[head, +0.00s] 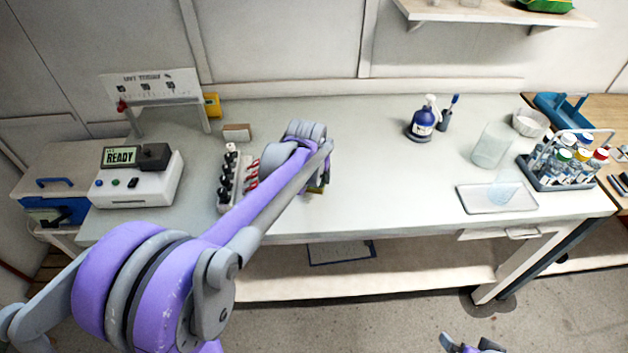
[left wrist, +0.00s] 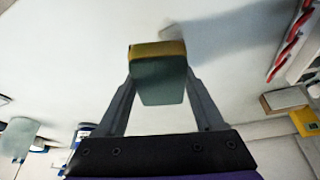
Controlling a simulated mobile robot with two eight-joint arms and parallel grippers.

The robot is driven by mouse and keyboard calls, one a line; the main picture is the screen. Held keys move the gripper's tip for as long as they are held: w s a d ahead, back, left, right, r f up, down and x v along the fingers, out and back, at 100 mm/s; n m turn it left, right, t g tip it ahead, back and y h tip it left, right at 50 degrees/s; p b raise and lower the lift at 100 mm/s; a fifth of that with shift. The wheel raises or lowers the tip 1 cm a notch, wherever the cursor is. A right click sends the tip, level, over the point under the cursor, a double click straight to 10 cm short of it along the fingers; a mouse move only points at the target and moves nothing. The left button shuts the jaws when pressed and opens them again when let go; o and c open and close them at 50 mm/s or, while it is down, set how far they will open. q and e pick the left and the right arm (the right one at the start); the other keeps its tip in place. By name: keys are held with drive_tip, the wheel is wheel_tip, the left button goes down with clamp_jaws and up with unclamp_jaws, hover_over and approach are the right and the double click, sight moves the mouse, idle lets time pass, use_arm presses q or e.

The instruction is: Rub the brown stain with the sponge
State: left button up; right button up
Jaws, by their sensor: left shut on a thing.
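My left gripper (left wrist: 158,92) is shut on a sponge (left wrist: 160,72), which has a yellow-brown layer and a grey-green layer. In the head view the sponge (head: 316,190) shows only as a small yellowish edge under my left gripper (head: 318,182), over the white bench top. A shadow lies beside the sponge in the left wrist view; whether it touches the bench I cannot tell. No brown stain can be made out clearly; my arm and the sponge hide part of the bench. My right gripper (head: 470,346) shows only partly at the bottom edge.
A rack of dark and red-handled tools (head: 228,180) stands close left of my left gripper. A device reading READY (head: 135,182) is farther left. A blue pump bottle (head: 422,122), a clear beaker (head: 491,146), a tray (head: 480,204) and a vial rack (head: 568,172) stand right. The bench middle is clear.

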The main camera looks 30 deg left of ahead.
sight(316, 176)
use_arm(q)
drive_tip(key=shift+r+p, duration=0.55)
drive_tip(key=shift+r, duration=1)
use_arm(e)
wheel_tip(316, 176, up, 2)
drive_tip(key=shift+w+r, duration=0.1)
drive_tip(key=shift+w, duration=0.05)
use_arm(q)
drive_tip(key=shift+f, duration=0.15)
